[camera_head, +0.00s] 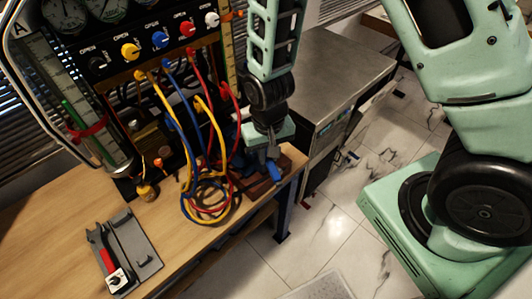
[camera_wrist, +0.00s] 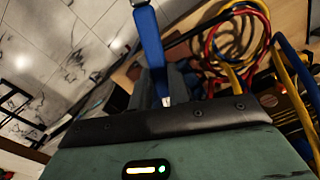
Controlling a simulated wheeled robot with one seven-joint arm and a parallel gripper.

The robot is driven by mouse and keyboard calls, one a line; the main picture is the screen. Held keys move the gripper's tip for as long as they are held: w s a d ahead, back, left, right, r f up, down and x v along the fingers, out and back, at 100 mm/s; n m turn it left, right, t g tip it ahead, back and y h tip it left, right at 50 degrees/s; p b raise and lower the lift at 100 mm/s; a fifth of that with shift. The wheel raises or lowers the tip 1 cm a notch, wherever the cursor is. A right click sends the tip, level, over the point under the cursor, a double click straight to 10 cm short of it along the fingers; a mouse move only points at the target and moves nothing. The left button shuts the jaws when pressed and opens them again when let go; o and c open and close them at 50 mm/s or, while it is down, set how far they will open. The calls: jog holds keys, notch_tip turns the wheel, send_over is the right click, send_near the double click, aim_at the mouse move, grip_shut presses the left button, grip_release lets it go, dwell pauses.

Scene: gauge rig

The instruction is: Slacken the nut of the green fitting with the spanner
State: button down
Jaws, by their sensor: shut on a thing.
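My gripper (camera_head: 271,160) is at the right end of the wooden bench, beside the looped hoses, pointing down. It is shut on a blue-handled tool (camera_head: 274,173), which looks like the spanner. In the wrist view the blue handle (camera_wrist: 152,45) stands out from between the dark fingers (camera_wrist: 165,88), with a bit of metal at its far end. The jaw end of the tool is hidden. I cannot make out the green fitting or its nut in either view; my gripper and the hoses cover that part of the bench.
Yellow, blue and red hoses (camera_head: 207,200) hang from the valve panel (camera_head: 150,45) and coil close to my gripper.

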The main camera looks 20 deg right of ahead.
aim_at(276, 173)
jog(key=shift+d+n, duration=0.95)
jog(key=shift+n, duration=0.05)
dwell(1.1)
jog(key=shift+a+m, duration=0.9)
jog(key=shift+m, duration=0.1)
dwell(0.5)
jog(key=shift+s+a, duration=0.2)
jog(key=shift+s, duration=2.25)
jog(key=shift+r, duration=0.1)
jog(key=shift+r+p, duration=2)
jog(key=shift+r, duration=0.2)
